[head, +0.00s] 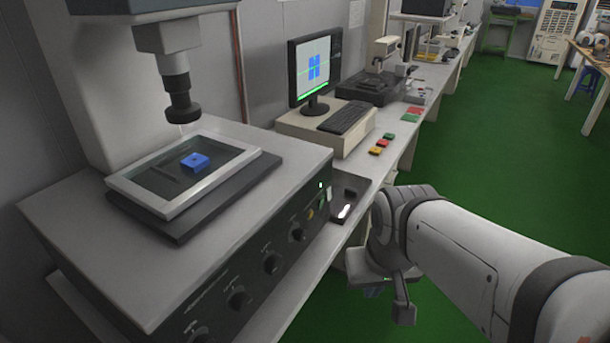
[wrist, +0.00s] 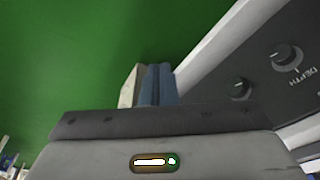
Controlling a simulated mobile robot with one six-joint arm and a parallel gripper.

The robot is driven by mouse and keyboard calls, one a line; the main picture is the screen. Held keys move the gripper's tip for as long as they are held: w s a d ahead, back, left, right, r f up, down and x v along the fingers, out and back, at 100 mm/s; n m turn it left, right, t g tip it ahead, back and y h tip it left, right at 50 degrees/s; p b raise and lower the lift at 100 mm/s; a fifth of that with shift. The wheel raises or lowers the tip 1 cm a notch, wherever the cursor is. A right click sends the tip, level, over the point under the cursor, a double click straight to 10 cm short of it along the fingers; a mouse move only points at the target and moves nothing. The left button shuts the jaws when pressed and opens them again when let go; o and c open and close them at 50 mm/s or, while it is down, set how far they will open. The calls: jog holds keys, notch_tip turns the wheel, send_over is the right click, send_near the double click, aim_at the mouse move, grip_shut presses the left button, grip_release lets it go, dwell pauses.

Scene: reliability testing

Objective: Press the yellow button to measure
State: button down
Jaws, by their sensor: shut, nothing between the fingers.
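A small yellow button (head: 310,213) shows on the right end of the dark front panel of the measuring machine (head: 270,238). A blue part (head: 195,162) lies on the machine's glass stage (head: 140,198), below the dark lens (head: 182,103). My gripper points down beside the bench, to the right of the panel and apart from it. In the head view its fingers are mostly hidden by my wrist. In the wrist view my gripper (wrist: 148,72) is shut and empty over the green floor. The yellow button does not show in the wrist view.
Black knobs (head: 272,264) line the panel. They also show at the right of the wrist view (wrist: 287,57). A dark tray (head: 347,190) lies beside the machine. Coloured blocks (head: 382,143), a keyboard (head: 346,118) and a monitor (head: 315,70) stand farther back.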

aim_at(311, 215)
jog(key=w+d+f+n+t+h, duration=0.1)
jog(key=w+d+f+n+t, duration=0.2)
jog(key=w+n, duration=0.45)
jog(key=w+d+f+n+t, duration=0.2)
jog(key=w+d+f+n, duration=0.15)
jog(key=w, duration=0.65)
jog(key=w+a+f+n+t+y, duration=0.3)
jog(key=w+f+n+y, duration=0.1)
jog(key=n, duration=0.8)
jog(key=shift+w+f+y, duration=0.4)
jog(key=shift+w+f, duration=0.2)
jog(key=shift+w, duration=0.65)
jog(key=shift+a, duration=0.2)
jog(key=w+a, duration=0.5)
jog(key=a, duration=0.2)
jog(key=shift+w+b, duration=0.15)
jog(key=shift+b, duration=0.25)
